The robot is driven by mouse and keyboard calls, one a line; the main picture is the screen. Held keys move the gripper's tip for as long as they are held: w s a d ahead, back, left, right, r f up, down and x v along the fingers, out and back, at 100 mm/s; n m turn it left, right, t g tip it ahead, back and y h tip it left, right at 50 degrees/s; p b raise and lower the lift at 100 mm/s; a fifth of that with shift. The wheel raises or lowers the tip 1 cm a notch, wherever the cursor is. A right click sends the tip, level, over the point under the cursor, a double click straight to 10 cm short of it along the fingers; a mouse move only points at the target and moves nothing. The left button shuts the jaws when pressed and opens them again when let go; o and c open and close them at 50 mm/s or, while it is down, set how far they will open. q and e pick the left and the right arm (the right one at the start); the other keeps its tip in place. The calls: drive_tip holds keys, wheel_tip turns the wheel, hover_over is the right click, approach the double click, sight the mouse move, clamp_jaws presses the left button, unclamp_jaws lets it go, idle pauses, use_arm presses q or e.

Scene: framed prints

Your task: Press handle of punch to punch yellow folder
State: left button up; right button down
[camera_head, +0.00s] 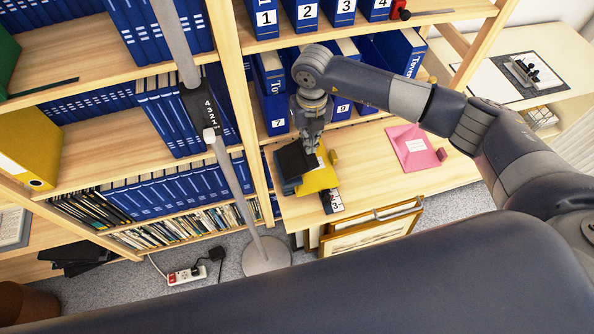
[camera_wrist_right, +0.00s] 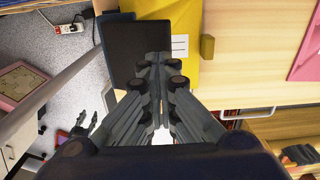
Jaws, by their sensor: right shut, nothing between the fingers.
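The punch shows as a broad black handle plate (camera_head: 297,160) on the wooden shelf in the head view, with a blue part beside it. The yellow folder (camera_head: 319,179) lies at the punch, partly covered by the black plate. In the right wrist view the black handle (camera_wrist_right: 136,48) is ahead of the fingers, and the folder (camera_wrist_right: 184,40) shows to its right. My right gripper (camera_head: 309,148) is shut and empty, fingers pointing down over the handle's right part. Its fingertips (camera_wrist_right: 158,57) overlap the handle in view; whether they touch it I cannot tell.
Blue numbered binders (camera_head: 274,112) stand close behind the punch. A small yellow block (camera_head: 334,157) is right of the folder, and a pink folder (camera_head: 415,148) lies farther right. Framed prints (camera_head: 365,237) lean below the shelf. A grey pole (camera_head: 228,170) stands left.

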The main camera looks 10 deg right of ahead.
drive_tip(key=shift+f, duration=0.1)
idle(0.5)
drive_tip(key=shift+s+f+b, duration=0.15)
drive_tip(key=shift+f+b, duration=2.05)
drive_tip(key=shift+f, duration=0.4)
drive_tip(key=shift+r+p, duration=3)
drive_tip(key=shift+r, duration=1.65)
drive_tip(key=shift+f, duration=0.1)
